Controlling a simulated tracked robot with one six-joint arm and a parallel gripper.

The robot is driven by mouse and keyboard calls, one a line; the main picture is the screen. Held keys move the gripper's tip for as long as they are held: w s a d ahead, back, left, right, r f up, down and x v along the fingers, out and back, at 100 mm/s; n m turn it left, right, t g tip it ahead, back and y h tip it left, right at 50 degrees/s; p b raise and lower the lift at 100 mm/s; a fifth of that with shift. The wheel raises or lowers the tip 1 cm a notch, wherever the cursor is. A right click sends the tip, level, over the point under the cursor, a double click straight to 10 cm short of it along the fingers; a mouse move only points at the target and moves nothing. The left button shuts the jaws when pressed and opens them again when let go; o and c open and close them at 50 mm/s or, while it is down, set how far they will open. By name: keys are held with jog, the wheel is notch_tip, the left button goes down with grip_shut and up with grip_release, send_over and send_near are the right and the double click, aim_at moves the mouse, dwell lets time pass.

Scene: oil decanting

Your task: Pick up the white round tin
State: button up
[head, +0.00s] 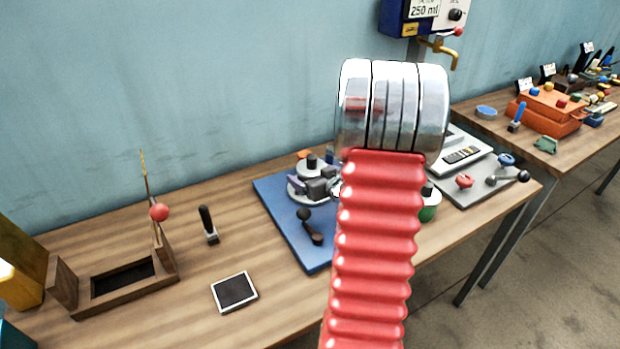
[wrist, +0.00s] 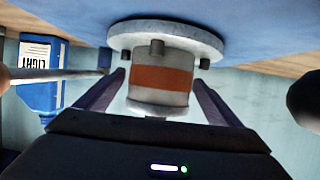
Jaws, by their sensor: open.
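A white round tin (wrist: 158,98) with an orange band stands on a pale round disc (wrist: 120,40) in the wrist view, which looks upside down. My gripper (wrist: 160,82) is open, with one dark finger on each side of the tin. I cannot tell whether either finger touches it. In the head view the round grey device (head: 299,190) sits on a blue base (head: 284,222). My red arm hides part of this area, and I cannot make out the tin there.
A tablet-like pad (head: 234,291), a dark-handled tool (head: 208,225) and a wooden box (head: 128,280) are to the left. A black-knobbed lever (head: 311,230) is on the blue base. A green round container (head: 429,210) is right of my arm.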

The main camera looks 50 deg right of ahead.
jog(key=shift+c, duration=0.7)
jog(key=c, duration=1.4)
